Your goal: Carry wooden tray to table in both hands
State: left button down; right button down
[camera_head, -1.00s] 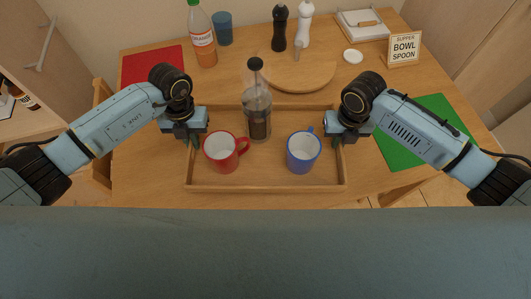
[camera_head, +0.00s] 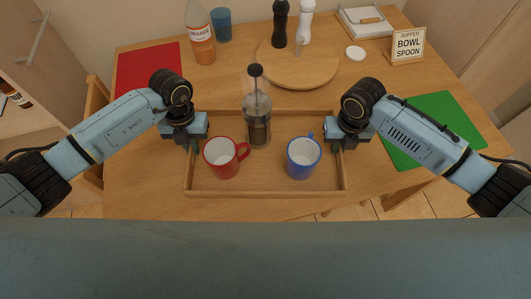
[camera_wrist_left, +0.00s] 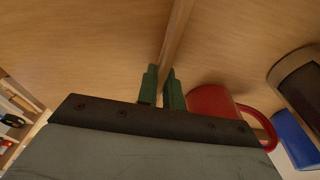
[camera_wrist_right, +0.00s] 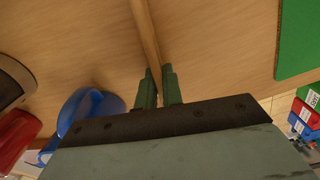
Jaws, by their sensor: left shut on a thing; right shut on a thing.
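The wooden tray (camera_head: 265,193) is level above or on the wooden table (camera_head: 140,180); I cannot tell whether it touches. It carries a red mug (camera_head: 222,160), a blue mug (camera_head: 302,160) and a French press (camera_head: 257,120), all upright. My left gripper (camera_head: 194,145) is shut on the tray's left wall, which runs between the green fingers in the left wrist view (camera_wrist_left: 163,85). My right gripper (camera_head: 337,145) is shut on the right wall, also seen in the right wrist view (camera_wrist_right: 158,87). The tray's underside is hidden.
Behind the tray are a round board (camera_head: 297,68), an orange bottle (camera_head: 200,40), a blue cup (camera_head: 221,25), two mills and a sign (camera_head: 408,45). A red mat (camera_head: 148,70) lies left, a green mat (camera_head: 430,125) right. A chair (camera_head: 97,95) stands at left.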

pick_arm(q)
jog(key=c, duration=1.5)
grip_release()
jog(key=shift+c, duration=0.2)
pick_arm(e)
jog(key=c, duration=1.5)
grip_release()
jog(key=shift+c, duration=0.2)
pick_arm(q)
notch_tip(320, 180, up, 12)
jog(key=w, duration=0.1)
jog(key=shift+w, duration=0.35)
pick_arm(e)
notch_tip(320, 180, up, 12)
pick_arm(q)
jog(key=shift+f, duration=0.1)
